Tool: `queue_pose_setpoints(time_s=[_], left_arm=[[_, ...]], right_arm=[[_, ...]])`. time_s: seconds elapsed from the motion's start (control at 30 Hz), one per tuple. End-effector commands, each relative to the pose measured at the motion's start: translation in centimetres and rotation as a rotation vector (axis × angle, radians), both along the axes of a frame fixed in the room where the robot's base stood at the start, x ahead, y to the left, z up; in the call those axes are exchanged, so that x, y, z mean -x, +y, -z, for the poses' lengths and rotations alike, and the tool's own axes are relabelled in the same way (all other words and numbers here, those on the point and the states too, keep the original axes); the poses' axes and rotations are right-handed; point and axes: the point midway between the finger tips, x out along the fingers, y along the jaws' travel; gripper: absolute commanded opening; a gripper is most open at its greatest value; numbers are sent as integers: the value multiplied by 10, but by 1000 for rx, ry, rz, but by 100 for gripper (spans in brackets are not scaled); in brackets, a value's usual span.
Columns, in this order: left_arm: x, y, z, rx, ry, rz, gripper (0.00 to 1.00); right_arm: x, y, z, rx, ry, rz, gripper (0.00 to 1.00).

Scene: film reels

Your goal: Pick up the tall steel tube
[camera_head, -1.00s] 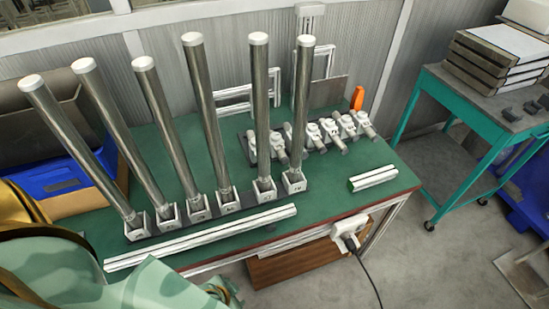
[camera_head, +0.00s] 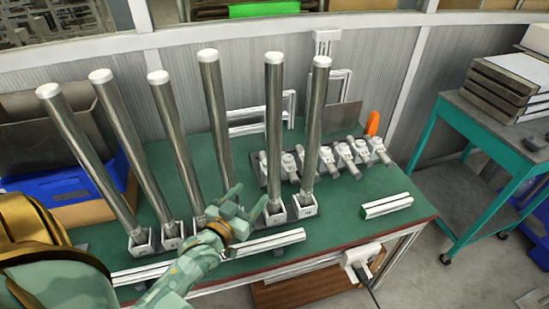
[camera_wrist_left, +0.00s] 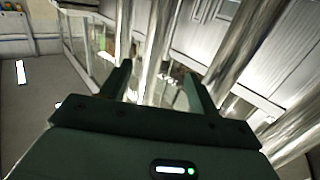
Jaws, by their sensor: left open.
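Several tall steel tubes with white caps stand in a row on the green table, each in a small white holder. The leftmost tube (camera_head: 90,165) leans most in the picture. The fourth tube from the left (camera_head: 217,125) stands just behind my left gripper (camera_head: 250,198), which hides its holder. The fifth tube (camera_head: 275,120) and its holder (camera_head: 275,212) are just right of the gripper. In the left wrist view, my left gripper (camera_wrist_left: 155,85) is open and empty, with shiny tubes (camera_wrist_left: 160,45) beyond the fingers; I cannot tell which. My right gripper is not in view.
White clamp-like fittings (camera_head: 325,160) sit behind the tubes at the right. A white rail (camera_head: 265,242) lies along the front, and a short white block (camera_head: 387,206) lies at the right. The green table (camera_head: 345,205) is clear between block and tubes. A teal cart (camera_head: 470,120) stands further right.

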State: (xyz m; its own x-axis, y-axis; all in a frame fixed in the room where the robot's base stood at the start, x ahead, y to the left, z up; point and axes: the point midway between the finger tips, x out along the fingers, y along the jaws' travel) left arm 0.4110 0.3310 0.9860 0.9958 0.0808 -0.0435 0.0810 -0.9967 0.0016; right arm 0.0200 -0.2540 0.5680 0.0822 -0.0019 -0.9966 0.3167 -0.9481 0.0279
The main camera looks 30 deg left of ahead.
Motion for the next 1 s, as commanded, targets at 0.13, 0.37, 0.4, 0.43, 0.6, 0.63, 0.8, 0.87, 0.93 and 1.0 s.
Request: queue_pose_setpoints(time_s=[0.13,0.37,0.4,0.43,0.6,0.63,0.8,0.87,0.93,1.0], left_arm=[[-40,2,3,1,-1,1,61],[-82,5,6,0,3,2,61],[-85,5,6,-1,4,2,61],[-87,6,6,-1,5,2,61],[-105,3,8,0,3,2,61],[-110,2,9,0,3,2,61],[-135,2,12,-2,5,2,61],[-139,2,11,-2,5,2,61],[-141,2,11,-1,6,3,61],[-141,2,11,-1,6,3,61]], right_arm=[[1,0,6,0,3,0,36],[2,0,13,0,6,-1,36],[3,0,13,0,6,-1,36],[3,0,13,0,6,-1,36],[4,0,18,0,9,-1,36],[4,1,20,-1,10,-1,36],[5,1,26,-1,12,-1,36],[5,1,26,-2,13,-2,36],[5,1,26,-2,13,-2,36],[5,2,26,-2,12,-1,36]])
